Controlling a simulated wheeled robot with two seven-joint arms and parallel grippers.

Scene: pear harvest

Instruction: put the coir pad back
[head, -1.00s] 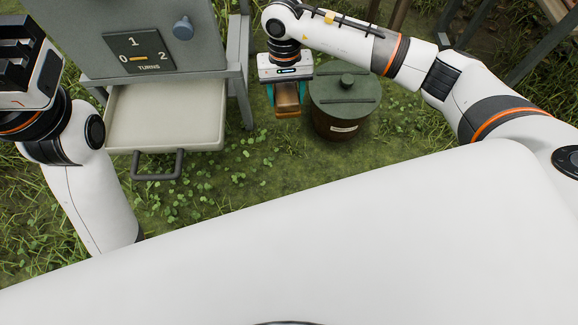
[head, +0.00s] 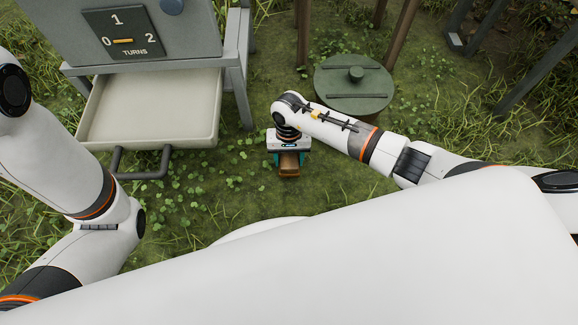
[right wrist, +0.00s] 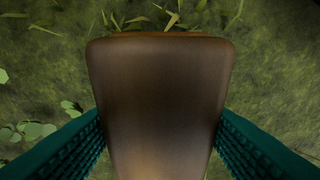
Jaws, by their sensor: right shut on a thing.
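My right gripper (head: 288,163) is shut on a smooth brown block (head: 289,165) and holds it over the grass, right of the open drawer. In the right wrist view the brown block (right wrist: 160,105) fills the middle, between teal ribbed fingers (right wrist: 160,145). It is wider at the far end. I cannot tell from its smooth face whether it is the coir pad; no other pad shows. My left arm is at the left edge, with its gripper out of view.
An empty cream drawer (head: 150,108) with a dark handle (head: 141,176) stands open under a grey cabinet (head: 140,36) with a turns dial. A green-lidded barrel (head: 353,92) stands behind my right arm. Wooden posts and metal legs stand at the back right. Grass between drawer and barrel is clear.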

